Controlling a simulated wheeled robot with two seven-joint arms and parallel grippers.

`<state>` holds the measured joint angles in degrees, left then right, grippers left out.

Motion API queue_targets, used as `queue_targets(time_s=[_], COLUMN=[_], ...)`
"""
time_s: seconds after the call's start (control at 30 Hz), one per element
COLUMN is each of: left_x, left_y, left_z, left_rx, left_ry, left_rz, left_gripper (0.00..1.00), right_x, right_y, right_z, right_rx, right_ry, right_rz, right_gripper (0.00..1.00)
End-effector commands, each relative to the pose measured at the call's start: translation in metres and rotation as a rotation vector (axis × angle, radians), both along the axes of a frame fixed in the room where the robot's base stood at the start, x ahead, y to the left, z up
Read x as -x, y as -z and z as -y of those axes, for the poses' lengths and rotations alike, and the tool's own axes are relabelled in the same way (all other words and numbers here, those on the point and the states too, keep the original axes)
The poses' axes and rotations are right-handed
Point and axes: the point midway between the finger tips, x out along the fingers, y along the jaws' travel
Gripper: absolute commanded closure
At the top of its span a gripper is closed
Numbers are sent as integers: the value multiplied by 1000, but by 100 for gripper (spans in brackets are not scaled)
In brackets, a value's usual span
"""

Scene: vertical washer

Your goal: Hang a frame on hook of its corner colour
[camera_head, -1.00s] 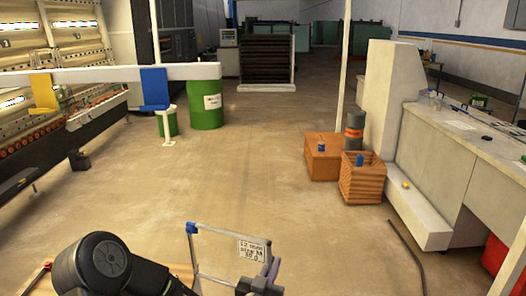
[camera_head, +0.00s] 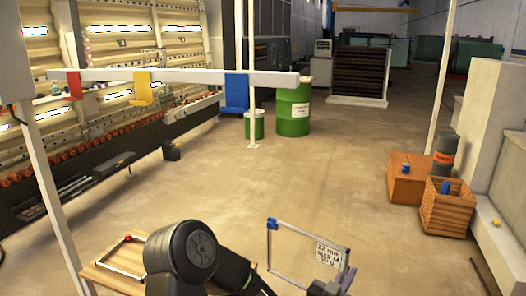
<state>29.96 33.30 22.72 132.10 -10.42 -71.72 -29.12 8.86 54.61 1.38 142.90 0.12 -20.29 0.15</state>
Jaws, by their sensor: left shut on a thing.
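A thin grey frame (camera_head: 274,252) with a blue corner (camera_head: 272,224) and a white printed label (camera_head: 328,254) is held upright, a little tilted, at the bottom of the head view. My left gripper (camera_head: 338,283) is shut on its lower right side; the fingers are partly hidden. A white rail (camera_head: 190,77) carries a red hook (camera_head: 73,86), a yellow hook (camera_head: 141,89) and a blue hook (camera_head: 236,96). The held frame is apart from the rail, below and right of the blue hook in the picture. Another frame (camera_head: 107,257) with a red corner lies on a wooden table. My right gripper is out of view.
The wooden table (camera_head: 98,275) is at the lower left, beside a white post (camera_head: 50,190). Green drums (camera_head: 293,112) stand behind the rail's right end. Wooden crates (camera_head: 446,210) stand at the right. The floor between is clear.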

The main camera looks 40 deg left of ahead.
Motion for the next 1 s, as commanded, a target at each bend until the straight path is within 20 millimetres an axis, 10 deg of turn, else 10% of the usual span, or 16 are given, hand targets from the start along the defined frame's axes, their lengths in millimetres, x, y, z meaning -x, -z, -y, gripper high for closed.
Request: queue_targets(time_s=[0.3, 0.6, 1.0], left_x=[-23, 18, 50], left_y=[-128, -264, -309], left_z=[-107, -207, -243], left_rx=[-6, -1, -3], left_ry=[-124, -275, -325], left_rz=[17, 14, 0], left_gripper=[100, 100, 100], right_x=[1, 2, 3], right_y=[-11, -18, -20], right_z=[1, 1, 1], right_rx=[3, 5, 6], right_ry=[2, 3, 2], right_rz=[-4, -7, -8], right_gripper=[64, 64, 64])
